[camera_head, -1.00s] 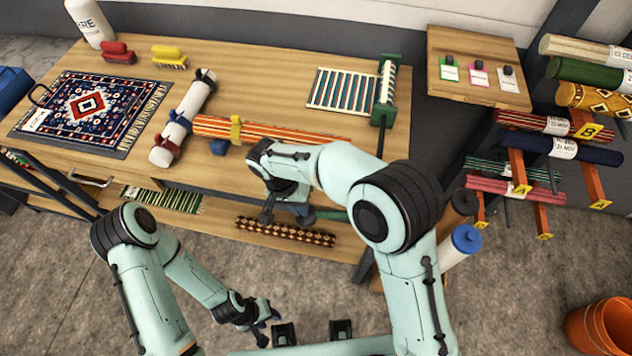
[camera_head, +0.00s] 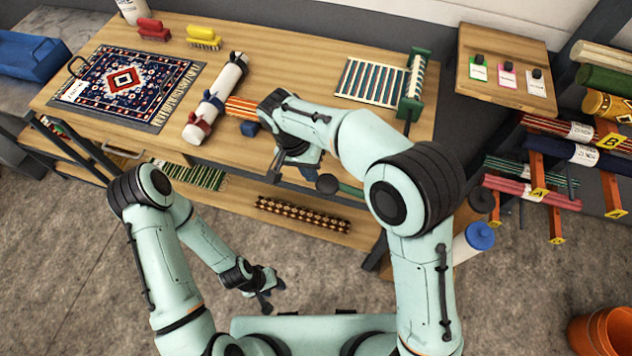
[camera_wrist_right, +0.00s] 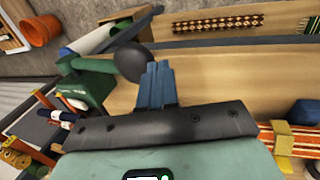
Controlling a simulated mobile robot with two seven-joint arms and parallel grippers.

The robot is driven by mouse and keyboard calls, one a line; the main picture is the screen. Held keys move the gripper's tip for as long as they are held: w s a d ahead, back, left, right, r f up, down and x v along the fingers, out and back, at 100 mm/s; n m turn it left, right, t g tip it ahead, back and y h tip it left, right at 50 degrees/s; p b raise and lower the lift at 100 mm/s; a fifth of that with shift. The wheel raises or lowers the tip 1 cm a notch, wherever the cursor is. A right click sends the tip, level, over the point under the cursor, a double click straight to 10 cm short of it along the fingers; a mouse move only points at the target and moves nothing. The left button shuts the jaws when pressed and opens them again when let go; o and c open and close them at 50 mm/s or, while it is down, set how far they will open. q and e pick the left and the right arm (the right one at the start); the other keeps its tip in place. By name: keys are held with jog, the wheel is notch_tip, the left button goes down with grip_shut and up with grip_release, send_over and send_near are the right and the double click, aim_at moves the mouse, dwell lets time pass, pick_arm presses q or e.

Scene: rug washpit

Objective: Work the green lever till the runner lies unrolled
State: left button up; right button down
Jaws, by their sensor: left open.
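The green lever (camera_head: 350,190) ends in a dark round knob (camera_head: 327,184) by the front edge of the table. In the right wrist view its green arm (camera_wrist_right: 92,66) runs from a green housing (camera_wrist_right: 88,88) to the knob (camera_wrist_right: 133,62). My right gripper (camera_head: 312,170) is just beside the knob, its blue fingers (camera_wrist_right: 156,84) together with nothing seen between them; I cannot tell whether they touch it. A striped runner (camera_head: 372,82) lies flat from a green stand (camera_head: 412,85). My left gripper (camera_head: 266,290) is open and empty in front of the table.
A patterned rug (camera_head: 125,80), a white roll (camera_head: 215,98) with clamps and an orange-striped strip (camera_head: 241,107) lie on the table (camera_head: 290,60). Rolled rugs fill a rack at the right. An orange bucket (camera_head: 597,330) stands on the floor.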

pick_arm(q)
jog(key=shift+w+r, duration=0.45)
pick_arm(e)
jog(key=v, duration=0.4)
jog(key=shift+w+a+r, duration=0.15)
jog(key=shift+a+r, duration=0.05)
pick_arm(q)
jog(key=shift+f, duration=0.1)
pick_arm(e)
jog(key=shift+d, duration=0.1)
dwell(0.4)
